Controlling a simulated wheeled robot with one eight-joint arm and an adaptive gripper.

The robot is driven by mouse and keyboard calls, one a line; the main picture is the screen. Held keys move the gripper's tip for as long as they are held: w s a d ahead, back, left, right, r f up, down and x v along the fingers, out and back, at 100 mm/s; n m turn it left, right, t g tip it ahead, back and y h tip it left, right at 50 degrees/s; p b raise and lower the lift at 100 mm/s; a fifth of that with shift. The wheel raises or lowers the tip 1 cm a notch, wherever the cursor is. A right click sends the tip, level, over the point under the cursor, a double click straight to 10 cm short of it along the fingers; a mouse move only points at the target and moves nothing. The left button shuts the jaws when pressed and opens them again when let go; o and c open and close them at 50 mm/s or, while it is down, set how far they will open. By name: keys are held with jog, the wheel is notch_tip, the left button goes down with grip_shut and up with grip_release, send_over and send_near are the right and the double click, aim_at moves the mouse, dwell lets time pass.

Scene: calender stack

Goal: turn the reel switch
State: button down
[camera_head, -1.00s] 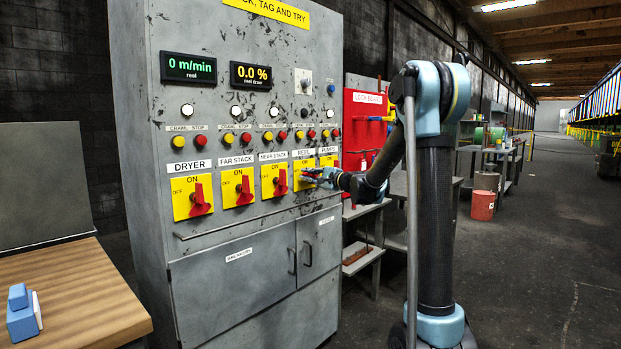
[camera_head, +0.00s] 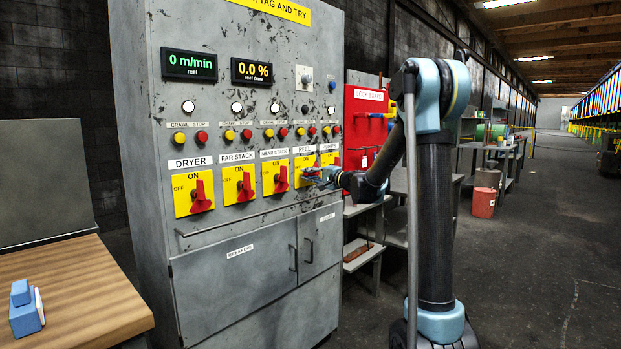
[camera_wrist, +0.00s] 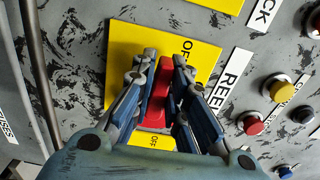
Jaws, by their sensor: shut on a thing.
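The reel switch is a yellow plate (camera_head: 303,162) with a red handle (camera_wrist: 162,92), under the "REEL" label on the grey cabinet. My gripper (camera_wrist: 164,62) is shut on the red handle, one finger along each side, in the wrist view. There the handle runs roughly up the picture, and the letters "OFF" show beside its upper part, partly covered by a finger. In the head view my gripper (camera_head: 318,175) hides the handle and much of the plate.
The dryer (camera_head: 194,193), far stack (camera_head: 239,184) and near stack (camera_head: 276,178) switches line up to the left. The pumps switch (camera_head: 328,159) is close on the right. Crawl and stop buttons sit above. A handrail (camera_head: 240,217) runs below. A red lockout board (camera_head: 364,120) stands to the right.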

jog(key=shift+s+a+f, duration=0.1)
jog(key=c, duration=1.6)
grip_release()
jog(key=shift+o, duration=0.2)
jog(key=v, duration=1.2)
